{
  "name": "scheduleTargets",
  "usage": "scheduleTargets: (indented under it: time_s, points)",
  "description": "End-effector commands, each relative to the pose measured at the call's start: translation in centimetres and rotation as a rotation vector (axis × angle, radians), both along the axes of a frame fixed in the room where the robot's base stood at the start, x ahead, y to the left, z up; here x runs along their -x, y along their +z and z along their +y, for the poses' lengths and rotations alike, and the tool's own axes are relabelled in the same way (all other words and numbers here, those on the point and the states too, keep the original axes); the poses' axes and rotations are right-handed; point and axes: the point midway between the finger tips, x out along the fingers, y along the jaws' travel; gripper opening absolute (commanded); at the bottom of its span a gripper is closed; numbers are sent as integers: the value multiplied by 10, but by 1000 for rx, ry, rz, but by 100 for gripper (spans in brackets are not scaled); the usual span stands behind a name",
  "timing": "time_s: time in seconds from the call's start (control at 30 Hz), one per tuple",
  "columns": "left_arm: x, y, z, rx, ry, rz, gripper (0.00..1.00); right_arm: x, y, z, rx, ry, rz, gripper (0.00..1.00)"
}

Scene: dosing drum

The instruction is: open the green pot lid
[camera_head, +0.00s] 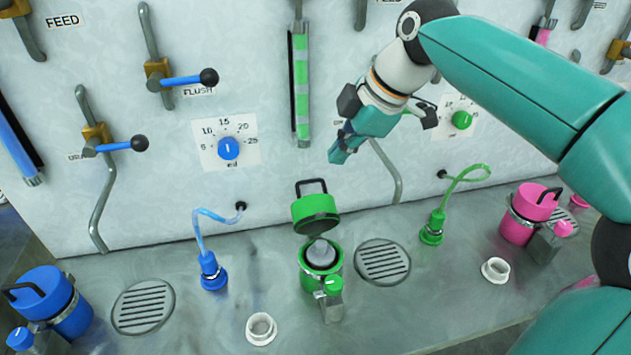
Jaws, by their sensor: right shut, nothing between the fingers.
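The green pot (309,280) stands on the grey counter at the middle. Its green lid (316,208) is tilted up at the back of the pot, with a dark handle on top. The pot's mouth is uncovered and a grey rounded inside shows. A small green knob sits on a block at the pot's front. My right gripper (340,152) is shut and empty, above and slightly right of the lid, in front of the wall panel and apart from the lid. My left gripper is not in view.
A blue pot (64,304) stands at left and a pink pot (517,228) at right, both lidded. A blue hose (199,236) and a green hose (440,208) rise from the counter. Round drains (383,262) and white cups (261,329) lie between. Blue-handled levers (184,80) project from the wall.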

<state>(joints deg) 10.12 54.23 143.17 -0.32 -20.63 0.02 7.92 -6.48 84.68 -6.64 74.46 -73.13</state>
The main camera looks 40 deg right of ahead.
Motion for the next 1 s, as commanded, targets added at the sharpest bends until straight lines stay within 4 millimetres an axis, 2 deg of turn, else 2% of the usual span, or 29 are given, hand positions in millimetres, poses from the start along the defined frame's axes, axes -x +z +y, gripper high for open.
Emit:
scheduleTargets:
  time_s: [0.43,0.7,1.0]
  points:
    - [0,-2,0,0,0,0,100,-37,-78,13,-2,2,6,0]
    - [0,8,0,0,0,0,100,-63,-93,0,-1,1,2,0]
    - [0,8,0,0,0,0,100,-68,-97,-2,-1,2,0,0]
